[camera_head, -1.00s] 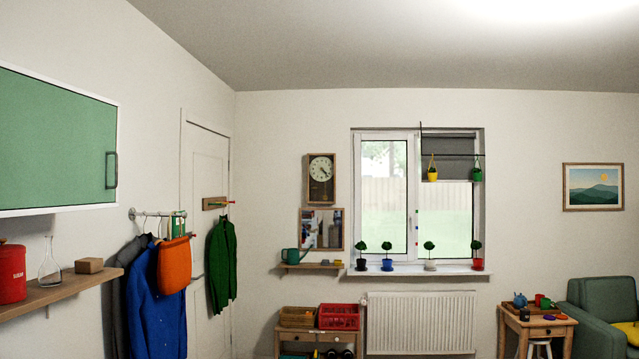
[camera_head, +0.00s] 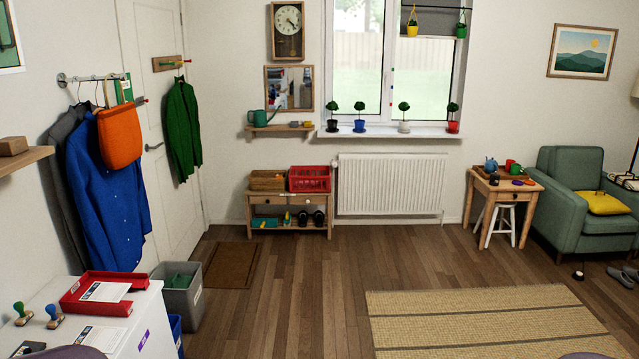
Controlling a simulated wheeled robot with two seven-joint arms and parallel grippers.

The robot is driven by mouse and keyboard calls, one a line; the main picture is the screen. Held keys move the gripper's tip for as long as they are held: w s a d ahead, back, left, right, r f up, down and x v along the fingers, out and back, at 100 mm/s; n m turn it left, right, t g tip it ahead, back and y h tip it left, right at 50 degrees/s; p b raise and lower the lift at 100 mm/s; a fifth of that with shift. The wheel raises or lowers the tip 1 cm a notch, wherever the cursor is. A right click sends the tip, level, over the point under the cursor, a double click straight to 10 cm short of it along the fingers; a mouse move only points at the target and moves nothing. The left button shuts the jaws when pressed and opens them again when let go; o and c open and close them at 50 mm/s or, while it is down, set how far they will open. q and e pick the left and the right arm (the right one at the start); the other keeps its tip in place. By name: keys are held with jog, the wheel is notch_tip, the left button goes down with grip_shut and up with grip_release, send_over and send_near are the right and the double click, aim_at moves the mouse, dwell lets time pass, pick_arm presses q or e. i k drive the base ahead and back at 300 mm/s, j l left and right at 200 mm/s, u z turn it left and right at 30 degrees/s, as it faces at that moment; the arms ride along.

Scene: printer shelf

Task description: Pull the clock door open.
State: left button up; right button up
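The wall clock (camera_head: 288,31) hangs on the back wall, left of the window. It has a wooden case with a round white dial at the top and a lower part where a pendulum shows. Its door appears shut, though it is small at this distance. Neither of my grippers shows in the head view. The clock is far across the room from me.
A doormat (camera_head: 231,265) and a striped rug (camera_head: 480,317) lie on the floor. A white cabinet (camera_head: 150,320) stands near left. Open floor lies between.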

aim_at(273, 3)
jog(key=i, duration=4.3)
jog(key=i+z, duration=0.1)
jog(key=i, duration=0.5)
jog(key=i+j+z, duration=0.1)
jog(key=i, duration=0.45)
jog(key=i+j, duration=0.15)
jog(key=i, duration=0.4)
jog(key=i+j+z, duration=0.1)
jog(key=i, duration=0.5)
jog(key=i+j, duration=0.15)
jog(key=i, duration=0.4)
jog(key=z, duration=0.05)
